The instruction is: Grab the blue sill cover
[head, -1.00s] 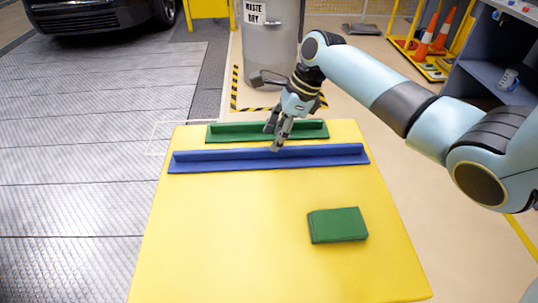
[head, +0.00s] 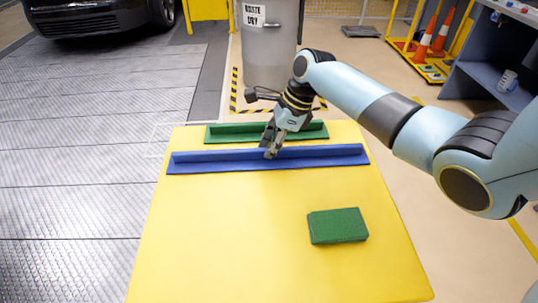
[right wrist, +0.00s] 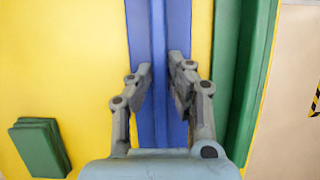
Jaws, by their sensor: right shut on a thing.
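The blue sill cover (head: 325,156) lies across the far part of the yellow surface (head: 225,245), a long strip with an upright ridge along it. My right gripper (head: 269,154) is down at the middle of its length, shut on the ridge. In the right wrist view, the fingers (right wrist: 161,72) stand on either side of the ridge of the blue sill cover (right wrist: 145,30). The cover still rests on the yellow surface. My left gripper is out of view.
A shorter green sill cover (head: 228,131) lies just behind the blue one, partly hidden by my right gripper. A green block (head: 338,226) lies at the front right. A grey waste bin (head: 270,50) stands behind. The front left of the yellow surface is clear.

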